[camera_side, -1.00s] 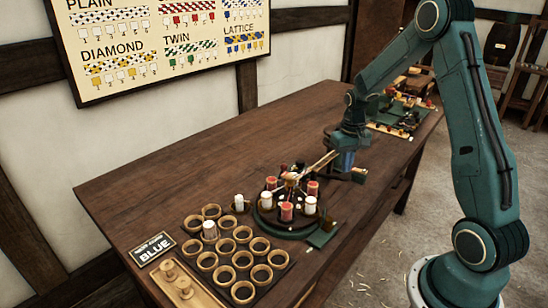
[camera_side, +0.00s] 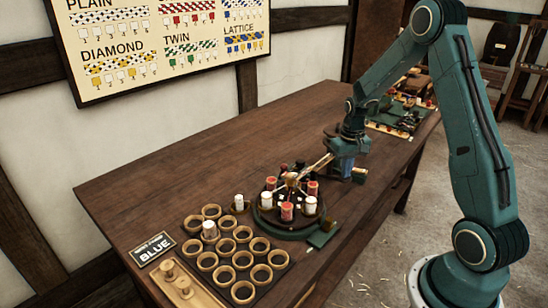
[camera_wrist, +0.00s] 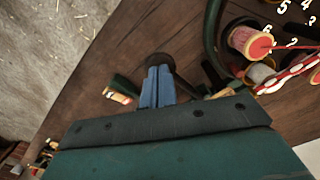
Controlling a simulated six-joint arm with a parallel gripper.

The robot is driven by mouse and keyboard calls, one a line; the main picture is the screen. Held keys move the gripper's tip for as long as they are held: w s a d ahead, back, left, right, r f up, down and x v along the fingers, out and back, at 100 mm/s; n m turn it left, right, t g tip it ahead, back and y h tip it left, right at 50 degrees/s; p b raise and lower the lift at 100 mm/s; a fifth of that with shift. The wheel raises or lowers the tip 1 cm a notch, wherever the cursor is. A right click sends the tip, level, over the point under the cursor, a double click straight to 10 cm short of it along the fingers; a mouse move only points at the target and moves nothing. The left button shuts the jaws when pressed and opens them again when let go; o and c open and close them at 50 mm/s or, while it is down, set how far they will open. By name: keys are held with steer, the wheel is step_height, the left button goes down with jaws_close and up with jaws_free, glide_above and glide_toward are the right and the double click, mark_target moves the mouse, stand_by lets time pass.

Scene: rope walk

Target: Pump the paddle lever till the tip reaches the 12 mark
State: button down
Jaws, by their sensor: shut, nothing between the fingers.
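My gripper (camera_side: 343,168) points down over the right side of the table, behind the round braiding stand (camera_side: 262,222). Its blue fingers show shut and empty in the wrist view (camera_wrist: 157,88). A dark round piece (camera_wrist: 160,62) lies just beyond the fingertips; I cannot tell whether they touch it. A pale braid (camera_side: 318,165) slants from the stand's middle up towards my gripper, which hides its far end. A flat green piece (camera_side: 323,238) juts from the stand's front right; I cannot tell whether it is the paddle lever. I cannot make out a 12 mark.
Red and white bobbins (camera_side: 287,211) stand on the stand. A small green and brass piece (camera_side: 358,176) sits right of my gripper. The table's back left is bare.

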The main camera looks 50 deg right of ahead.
mark_target(345, 180)
steer(key=shift+f, duration=2.1)
stand_by(0.7)
steer(key=shift+r, duration=3.1)
